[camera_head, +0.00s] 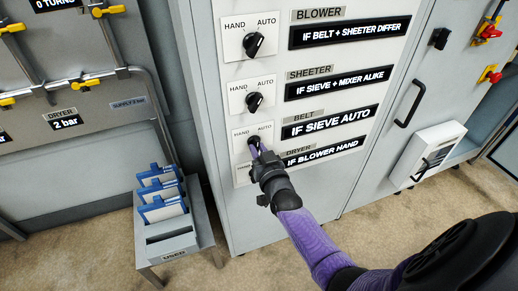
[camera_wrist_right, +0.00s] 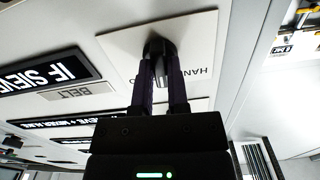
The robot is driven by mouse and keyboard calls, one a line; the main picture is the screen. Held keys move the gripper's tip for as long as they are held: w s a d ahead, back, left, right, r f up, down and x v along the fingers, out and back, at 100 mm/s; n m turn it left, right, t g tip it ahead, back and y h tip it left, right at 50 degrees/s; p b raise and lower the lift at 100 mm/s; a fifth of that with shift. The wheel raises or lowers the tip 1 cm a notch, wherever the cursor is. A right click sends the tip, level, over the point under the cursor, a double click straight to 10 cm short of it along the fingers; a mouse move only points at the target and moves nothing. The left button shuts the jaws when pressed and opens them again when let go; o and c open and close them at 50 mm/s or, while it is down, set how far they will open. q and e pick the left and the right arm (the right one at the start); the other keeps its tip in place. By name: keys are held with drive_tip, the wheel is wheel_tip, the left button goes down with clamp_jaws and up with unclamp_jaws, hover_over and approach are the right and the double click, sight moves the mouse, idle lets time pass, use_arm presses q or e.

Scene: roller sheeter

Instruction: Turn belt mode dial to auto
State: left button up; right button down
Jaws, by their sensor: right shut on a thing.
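The belt dial is a black knob (camera_head: 254,141) on a white plate (camera_head: 243,133) marked HAND and AUTO, third from the top on the grey cabinet, beside the BELT label (camera_head: 304,116). My right gripper (camera_head: 256,147) is at this dial, with its fingers shut on the knob. In the right wrist view the two fingers (camera_wrist_right: 160,75) stand on either side of the black knob (camera_wrist_right: 158,50) against the plate (camera_wrist_right: 120,45). The fingers hide most of the knob, so I cannot tell which way it points. My left gripper is not in view.
Blower (camera_head: 254,44) and sheeter (camera_head: 254,101) dials sit above; the dryer dial below is mostly hidden by my gripper. A rack of blue-edged cards (camera_head: 163,208) stands at lower left. A black door handle (camera_head: 409,103) and a white box (camera_head: 428,153) are on the right.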

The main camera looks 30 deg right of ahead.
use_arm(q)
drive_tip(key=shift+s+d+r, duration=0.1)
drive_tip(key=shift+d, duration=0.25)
use_arm(e)
drive_tip(key=shift+m, duration=2.3)
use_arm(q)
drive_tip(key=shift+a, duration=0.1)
use_arm(e)
drive_tip(key=c, duration=0.6)
unclamp_jaws()
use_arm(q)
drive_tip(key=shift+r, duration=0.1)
use_arm(e)
drive_tip(key=shift+a, duration=0.1)
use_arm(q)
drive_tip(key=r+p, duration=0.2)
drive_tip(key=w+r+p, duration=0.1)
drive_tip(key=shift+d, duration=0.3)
use_arm(e)
drive_tip(key=v, duration=0.9)
drive_tip(key=shift+s, duration=0.45)
